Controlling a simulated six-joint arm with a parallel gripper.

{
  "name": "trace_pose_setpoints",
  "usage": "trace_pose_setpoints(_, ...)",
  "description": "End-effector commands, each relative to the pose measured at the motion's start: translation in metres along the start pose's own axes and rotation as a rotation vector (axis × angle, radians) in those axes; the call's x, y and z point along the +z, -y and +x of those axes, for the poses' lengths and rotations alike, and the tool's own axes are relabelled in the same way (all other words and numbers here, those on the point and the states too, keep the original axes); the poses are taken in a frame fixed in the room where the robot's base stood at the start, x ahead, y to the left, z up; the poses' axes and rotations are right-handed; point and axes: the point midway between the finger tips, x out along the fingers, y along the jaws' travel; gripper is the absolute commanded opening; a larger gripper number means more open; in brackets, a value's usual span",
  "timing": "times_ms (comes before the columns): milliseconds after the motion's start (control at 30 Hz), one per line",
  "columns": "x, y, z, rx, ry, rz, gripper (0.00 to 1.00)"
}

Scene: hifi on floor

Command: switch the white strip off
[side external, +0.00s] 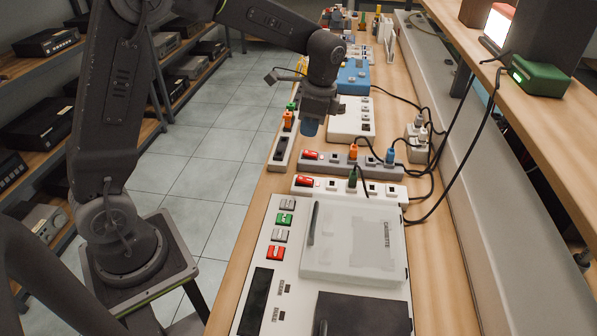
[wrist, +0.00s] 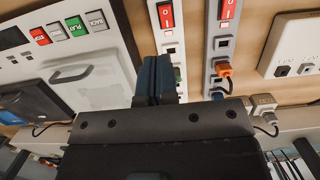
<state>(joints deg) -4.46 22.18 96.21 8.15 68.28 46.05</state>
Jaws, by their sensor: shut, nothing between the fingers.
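The white strip (side external: 345,190) lies across the bench, with a red switch (side external: 304,181) at its left end and a green plug (side external: 352,178) in it. In the wrist view the white strip (wrist: 170,48) runs up the picture, with its red rocker (wrist: 166,16) near the top. I cannot tell which side of the rocker is pressed. My gripper (side external: 309,127) has blue fingers and is shut and empty, above the bench and beyond the white strip in the side view. In the wrist view my gripper (wrist: 154,62) covers part of the strip below the rocker.
A grey strip (side external: 340,160) with its own red switch (side external: 311,155) and orange and blue plugs lies close behind the white one. A white cassette machine (side external: 260,245) with coloured keys sits in front. Another strip (side external: 281,152) lies at the bench's left edge. Black cables run along the right.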

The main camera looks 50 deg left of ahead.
Motion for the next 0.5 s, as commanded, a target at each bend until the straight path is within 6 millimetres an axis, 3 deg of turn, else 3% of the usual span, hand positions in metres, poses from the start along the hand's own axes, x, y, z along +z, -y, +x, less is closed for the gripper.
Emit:
trace_pose_setpoints(167,0.001,-0.001,0.020,0.005,0.004,0.000,0.00)
trace_pose_setpoints(500,0.001,-0.001,0.090,0.006,0.005,-0.001,0.00)
